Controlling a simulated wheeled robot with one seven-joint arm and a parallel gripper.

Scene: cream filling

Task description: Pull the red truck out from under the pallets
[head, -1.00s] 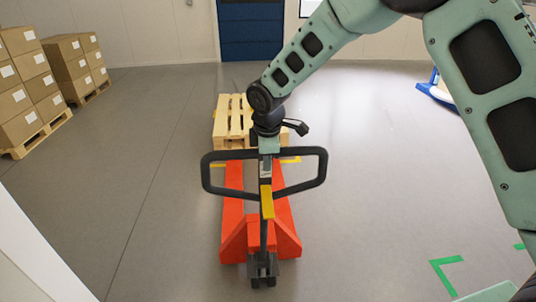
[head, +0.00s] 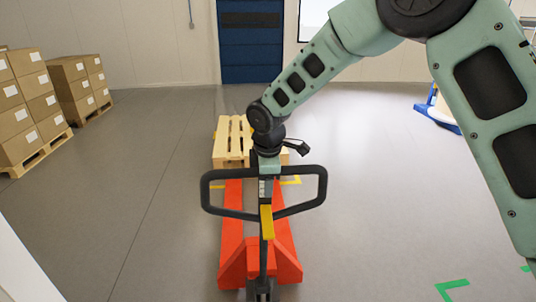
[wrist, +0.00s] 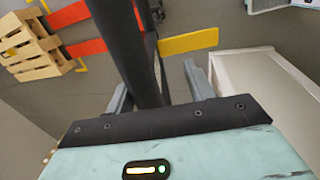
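The red pallet truck (head: 287,240) stands ahead of me, its forks pointing away. Its black loop handle (head: 207,196) with a yellow lever (head: 266,222) faces me. My gripper (head: 268,172) is at the middle of the handle's top bar. In the wrist view, the black bar (wrist: 124,50) passes between the two fingers of my gripper (wrist: 157,89). The left finger is close to the bar, and a gap shows before the right one, so it looks open. The wooden pallets (head: 222,150) are stacked beyond the visible forks; the fork tips are hidden.
Cardboard boxes (head: 20,110) on a pallet stand at the left wall. A dark blue door (head: 250,50) is at the back. A blue-based machine (head: 438,112) stands at the right. Green corner marks (head: 450,288) lie on open floor at the lower right.

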